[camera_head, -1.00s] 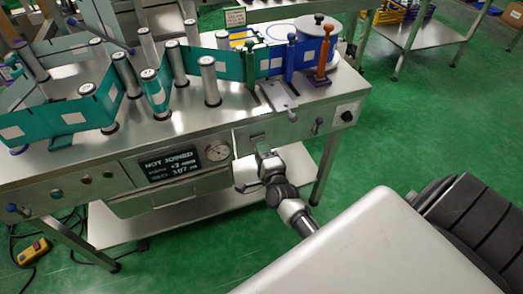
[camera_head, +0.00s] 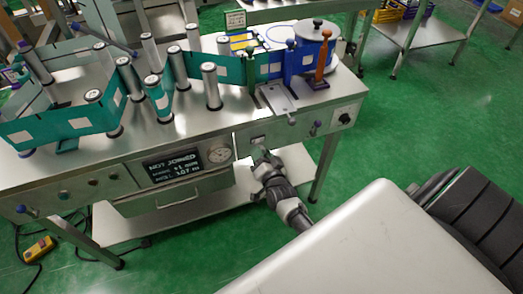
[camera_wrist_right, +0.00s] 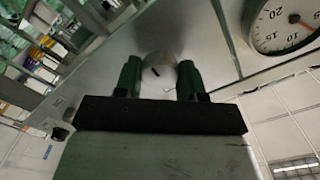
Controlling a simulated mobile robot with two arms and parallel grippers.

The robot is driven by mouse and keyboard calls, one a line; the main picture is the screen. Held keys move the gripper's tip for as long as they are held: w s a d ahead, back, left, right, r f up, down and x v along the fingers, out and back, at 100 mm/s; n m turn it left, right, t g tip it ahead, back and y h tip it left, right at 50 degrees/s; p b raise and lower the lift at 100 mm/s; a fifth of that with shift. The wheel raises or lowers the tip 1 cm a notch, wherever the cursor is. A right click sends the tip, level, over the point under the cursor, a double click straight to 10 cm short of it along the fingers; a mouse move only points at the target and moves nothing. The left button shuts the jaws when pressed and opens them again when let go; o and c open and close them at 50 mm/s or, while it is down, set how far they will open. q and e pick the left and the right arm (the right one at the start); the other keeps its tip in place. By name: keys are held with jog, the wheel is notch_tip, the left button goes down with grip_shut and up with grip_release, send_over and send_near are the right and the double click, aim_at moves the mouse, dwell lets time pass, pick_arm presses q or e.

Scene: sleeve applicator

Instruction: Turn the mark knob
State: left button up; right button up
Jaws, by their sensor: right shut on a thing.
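The mark knob (camera_wrist_right: 158,74) is a pale round knob with a short dark line on its face, set on the steel front panel. In the right wrist view it sits between the two green fingers of my right gripper (camera_wrist_right: 157,80), which is shut on it. In the head view my right gripper (camera_head: 259,154) reaches the panel just right of the round gauge (camera_head: 219,154), and hides the knob. The dark display (camera_head: 171,165) reads "NOT JOINED", with a small line that seems to show +1 mm. My left gripper is not in view.
A teal web (camera_head: 70,122) winds around several upright rollers on the steel bench top. An orange post (camera_head: 321,66) and a blue block stand at the right. A drawer (camera_head: 175,196) is below the display. Green floor (camera_head: 440,120) lies open to the right.

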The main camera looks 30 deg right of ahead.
jog(key=n+p, duration=0.1)
jog(key=n, duration=0.9)
jog(key=shift+f, duration=0.1)
jog(key=shift+n, duration=0.3)
jog(key=shift+s, duration=0.1)
jog(key=o, duration=0.9)
jog(key=v, duration=1)
jog(key=shift+s+p, duration=0.35)
jog(key=shift+p, duration=0.05)
